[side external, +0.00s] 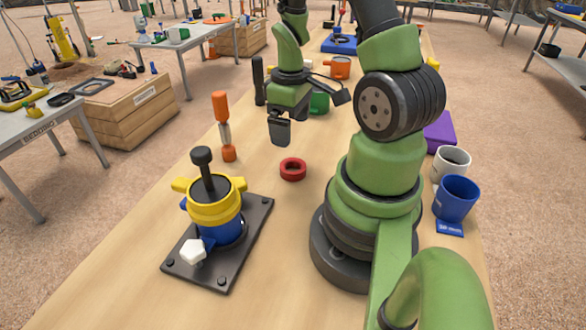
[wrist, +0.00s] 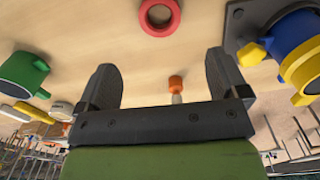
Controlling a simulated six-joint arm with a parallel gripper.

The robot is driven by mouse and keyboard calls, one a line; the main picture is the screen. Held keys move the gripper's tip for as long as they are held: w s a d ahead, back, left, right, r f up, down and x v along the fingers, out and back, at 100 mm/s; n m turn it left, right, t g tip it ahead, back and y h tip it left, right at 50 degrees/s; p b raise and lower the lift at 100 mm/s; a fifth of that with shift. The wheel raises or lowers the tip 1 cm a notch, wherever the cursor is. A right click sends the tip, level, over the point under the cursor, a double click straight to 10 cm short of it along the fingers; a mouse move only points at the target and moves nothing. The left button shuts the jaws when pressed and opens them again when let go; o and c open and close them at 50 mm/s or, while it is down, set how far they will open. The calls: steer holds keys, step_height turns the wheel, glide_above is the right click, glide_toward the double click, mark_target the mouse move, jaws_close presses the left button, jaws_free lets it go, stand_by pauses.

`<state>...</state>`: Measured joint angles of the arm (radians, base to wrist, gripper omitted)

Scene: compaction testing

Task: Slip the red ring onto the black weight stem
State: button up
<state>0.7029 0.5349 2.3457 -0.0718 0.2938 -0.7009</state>
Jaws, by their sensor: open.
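The red ring (side external: 293,169) lies flat on the wooden table, right of the compaction mould. The black weight stem (side external: 203,163) stands upright from the top of the yellow collar (side external: 214,205) on the blue mould (side external: 226,233). My gripper (side external: 280,133) is above the table, behind the ring in the side view, and holds nothing. In the wrist view its two fingers are wide apart, and the red ring (wrist: 160,16) lies beyond the fingertips at the top of the picture. The stem is not clearly visible in the wrist view.
The mould stands on a dark base plate (side external: 250,222) with a white knob (side external: 193,252) at its front. An orange-handled tool (side external: 221,112) stands behind it. A green mug (side external: 319,103) is behind my gripper; blue (side external: 456,199) and white (side external: 451,165) cups stand at the right. Table around the ring is clear.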

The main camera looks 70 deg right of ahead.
mark_target(293, 162)
steer(key=shift+s+f, duration=0.15)
steer(key=shift+f, duration=2.4)
steer(key=shift+s+f, duration=0.1)
steer(key=shift+f, duration=2.45)
steer(key=shift+c, duration=0.2)
steer(key=c, duration=1.2)
steer(key=shift+o, duration=0.2)
steer(key=shift+r, duration=0.15)
